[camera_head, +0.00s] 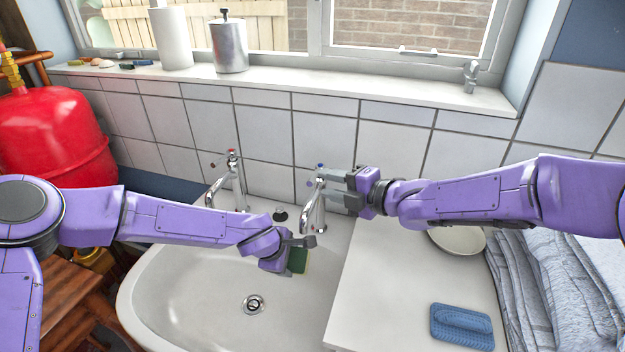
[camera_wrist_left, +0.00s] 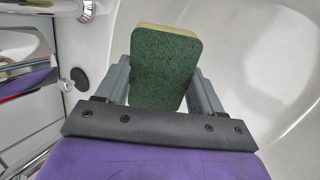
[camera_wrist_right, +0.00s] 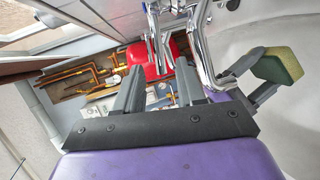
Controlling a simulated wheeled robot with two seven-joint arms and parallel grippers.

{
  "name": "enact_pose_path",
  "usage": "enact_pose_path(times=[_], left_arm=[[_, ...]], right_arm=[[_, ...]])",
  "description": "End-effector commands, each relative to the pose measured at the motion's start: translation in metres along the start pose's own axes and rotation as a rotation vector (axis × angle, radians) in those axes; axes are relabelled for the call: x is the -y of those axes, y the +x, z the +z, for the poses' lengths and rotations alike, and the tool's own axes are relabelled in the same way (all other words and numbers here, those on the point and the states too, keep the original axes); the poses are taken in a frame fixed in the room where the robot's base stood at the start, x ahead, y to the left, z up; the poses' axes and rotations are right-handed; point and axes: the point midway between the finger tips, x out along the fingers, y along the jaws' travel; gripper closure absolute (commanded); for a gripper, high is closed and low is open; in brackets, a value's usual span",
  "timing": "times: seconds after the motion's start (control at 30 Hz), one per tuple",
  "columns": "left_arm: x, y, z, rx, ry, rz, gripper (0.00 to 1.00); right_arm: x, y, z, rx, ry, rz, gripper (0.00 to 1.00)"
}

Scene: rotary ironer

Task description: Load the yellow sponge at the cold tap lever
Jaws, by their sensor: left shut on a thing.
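The yellow sponge with a dark green scouring face (camera_head: 299,261) is clamped between the fingers of my left gripper (camera_head: 293,246), over the basin below the cold tap. Its green face fills the middle of the left wrist view (camera_wrist_left: 165,68), and its yellow edge shows in the right wrist view (camera_wrist_right: 262,52). The blue-marked cold tap (camera_head: 316,206) stands at the basin's back right, its lever (camera_head: 311,183) near the top. My right gripper (camera_head: 338,188) is just right of the tap top. Its fingers are apart and empty in the right wrist view (camera_wrist_right: 158,92); contact with the lever is unclear.
The red-marked hot tap (camera_head: 236,182) stands to the left. The white basin (camera_head: 190,290) is otherwise empty. A white counter (camera_head: 385,290) at right holds a blue sponge-like item (camera_head: 461,326), a dish (camera_head: 458,240) and folded cloth (camera_head: 560,280). A red tank (camera_head: 50,135) is far left.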

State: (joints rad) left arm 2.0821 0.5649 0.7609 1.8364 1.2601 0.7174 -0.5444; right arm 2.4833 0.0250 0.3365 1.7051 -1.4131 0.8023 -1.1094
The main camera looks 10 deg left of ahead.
Motion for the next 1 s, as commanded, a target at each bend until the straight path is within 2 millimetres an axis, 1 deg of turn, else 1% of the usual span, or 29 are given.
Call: enact_pose_path(times=[0.03,0.1,0.23,0.3,0.4,0.6,0.67,0.7,0.73,1.0], left_arm=[[0.000,0.000,0.000,0.000,0.000,0.000,0.57],[0.000,0.000,0.000,0.000,0.000,0.000,0.57],[0.000,0.000,0.000,0.000,0.000,0.000,0.57],[0.000,0.000,0.000,0.000,0.000,0.000,0.57],[0.000,0.000,0.000,0.000,0.000,0.000,0.57],[0.000,0.000,0.000,0.000,0.000,0.000,0.57],[0.000,0.000,0.000,0.000,0.000,0.000,0.57],[0.000,0.000,0.000,0.000,0.000,0.000,0.57],[0.000,0.000,0.000,0.000,0.000,0.000,0.57],[0.000,0.000,0.000,0.000,0.000,0.000,0.57]], right_arm=[[0.001,0.013,0.000,-0.002,0.000,-0.001,0.61],[0.001,0.027,-0.001,-0.002,0.001,0.000,0.61],[0.000,0.047,0.000,-0.001,0.001,0.001,0.61],[-0.001,0.052,0.000,-0.001,0.001,0.002,0.61],[-0.001,0.056,0.000,0.000,0.002,0.001,0.61],[-0.001,0.056,0.000,0.000,0.003,0.002,0.61],[-0.001,0.056,0.000,0.000,0.003,0.002,0.80],[-0.001,0.056,0.000,0.000,0.003,0.002,0.93],[-0.001,0.056,0.000,0.000,0.003,0.002,1.00],[-0.001,0.054,0.002,-0.026,-0.004,0.005,1.00]])
